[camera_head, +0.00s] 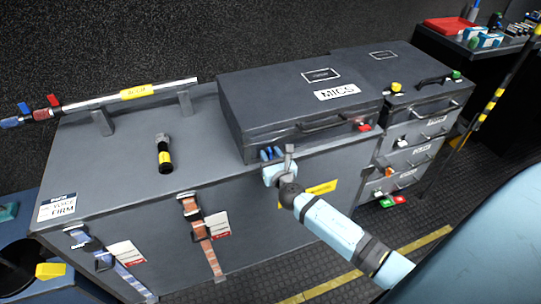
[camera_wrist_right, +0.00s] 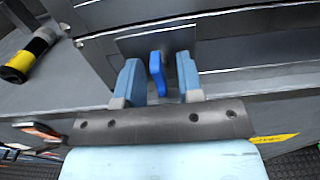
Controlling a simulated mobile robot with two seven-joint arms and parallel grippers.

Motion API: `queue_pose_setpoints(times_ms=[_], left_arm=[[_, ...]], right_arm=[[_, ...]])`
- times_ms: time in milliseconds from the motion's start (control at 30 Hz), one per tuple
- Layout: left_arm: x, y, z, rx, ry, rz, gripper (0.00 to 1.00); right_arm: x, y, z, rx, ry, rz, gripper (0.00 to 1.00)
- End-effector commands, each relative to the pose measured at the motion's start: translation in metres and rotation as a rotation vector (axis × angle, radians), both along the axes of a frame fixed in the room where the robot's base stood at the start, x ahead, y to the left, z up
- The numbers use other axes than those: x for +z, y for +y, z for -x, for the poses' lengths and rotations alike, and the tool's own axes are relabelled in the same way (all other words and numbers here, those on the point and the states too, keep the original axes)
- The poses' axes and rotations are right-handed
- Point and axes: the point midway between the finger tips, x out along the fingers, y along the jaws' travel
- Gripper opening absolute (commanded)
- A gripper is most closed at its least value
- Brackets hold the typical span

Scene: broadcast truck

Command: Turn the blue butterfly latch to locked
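The blue butterfly latch (camera_wrist_right: 157,74) shows in the right wrist view on a dark plate on the front of the case marked MICS (camera_head: 262,97). Its wing stands roughly upright, leaning slightly. My right gripper (camera_wrist_right: 158,82) is open, with one light-blue finger on each side of the latch and a narrow gap visible on both sides. In the head view my right gripper (camera_head: 272,158) is at the case's lower front left corner, and I cannot clearly tell the latch from the fingers there. My left gripper is not in view.
The MICS case has a red latch (camera_head: 364,126) at its front right. It rests on a grey trunk (camera_head: 110,160) with a black-and-yellow cylinder (camera_head: 165,155) and strap buckles. A drawer stack (camera_head: 425,125) stands to the right. The trunk's left top is mostly clear.

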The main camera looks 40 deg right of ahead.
Motion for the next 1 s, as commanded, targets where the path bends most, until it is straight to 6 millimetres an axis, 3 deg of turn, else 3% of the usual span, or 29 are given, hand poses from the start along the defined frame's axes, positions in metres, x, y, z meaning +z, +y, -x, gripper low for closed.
queue_pose_setpoints(times_ms=[233,400,767,1000], left_arm=[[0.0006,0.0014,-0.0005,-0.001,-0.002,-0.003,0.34],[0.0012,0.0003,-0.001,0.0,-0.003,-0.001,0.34],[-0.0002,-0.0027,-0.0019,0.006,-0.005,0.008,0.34],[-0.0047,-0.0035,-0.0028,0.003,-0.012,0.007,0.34]], right_arm=[[-0.0004,-0.0002,-0.0007,0.0,0.001,0.0,0.34],[-0.0004,-0.0001,-0.0005,0.0,0.001,0.0,0.0],[-0.0011,0.0002,-0.0005,0.001,-0.01,-0.043,0.0],[-0.0025,0.0005,-0.0004,0.001,-0.044,-0.181,0.0]])
